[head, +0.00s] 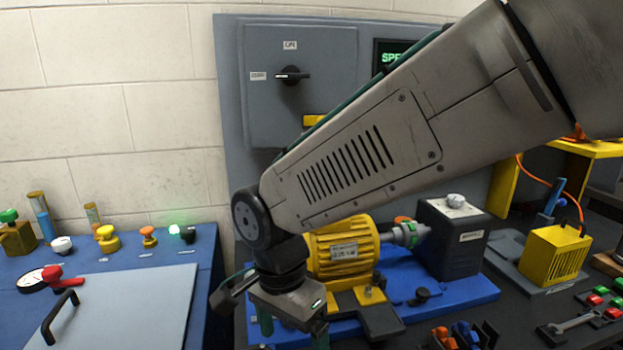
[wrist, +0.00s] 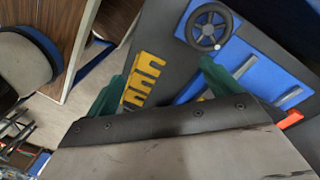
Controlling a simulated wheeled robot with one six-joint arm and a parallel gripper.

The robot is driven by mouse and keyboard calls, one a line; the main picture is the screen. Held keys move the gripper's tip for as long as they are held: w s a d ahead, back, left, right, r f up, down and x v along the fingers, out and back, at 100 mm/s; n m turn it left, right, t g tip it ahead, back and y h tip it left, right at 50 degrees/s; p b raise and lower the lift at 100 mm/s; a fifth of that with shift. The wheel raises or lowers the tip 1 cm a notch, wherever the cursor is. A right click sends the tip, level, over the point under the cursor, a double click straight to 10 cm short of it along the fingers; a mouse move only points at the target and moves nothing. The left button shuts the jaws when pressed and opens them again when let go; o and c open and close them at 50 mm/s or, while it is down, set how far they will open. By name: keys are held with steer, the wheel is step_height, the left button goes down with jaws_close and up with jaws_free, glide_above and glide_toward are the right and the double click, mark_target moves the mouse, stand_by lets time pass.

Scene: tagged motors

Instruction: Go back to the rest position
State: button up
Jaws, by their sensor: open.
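My gripper (head: 292,334) hangs low in front of the yellow motor in the head view, with its green fingers apart and nothing seen between them. In the wrist view, the same two green fingers (wrist: 163,85) stand apart with dark surface between them. My grey arm reaches in from the upper right and covers part of the wall panel. The yellow motor (head: 345,247) sits on a blue base (head: 460,298), its left side hidden by my arm. The fingertips are cut off at the bottom of the head view.
A grey switch box (head: 270,115) with a black knob is on the wall panel. A blue bench (head: 205,262) with small coloured valves is at left. A dark box (head: 450,240) and a yellow caged unit (head: 553,254) are at right. A handwheel (wrist: 208,27) shows in the wrist view.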

steer(key=s+d+r+n, duration=0.2)
steer(key=s+d, duration=0.1)
steer(key=d, duration=0.7)
steer(key=s+d+r+n+t, duration=0.1)
steer(key=s+d+r+n, duration=0.2)
steer(key=d, duration=0.7)
steer(key=s+d+r+n+t+y, duration=0.1)
steer(key=s+d, duration=0.3)
steer(key=d, duration=0.5)
steer(key=shift+d+r+n, duration=0.4)
steer(key=shift+r+n, duration=0.4)
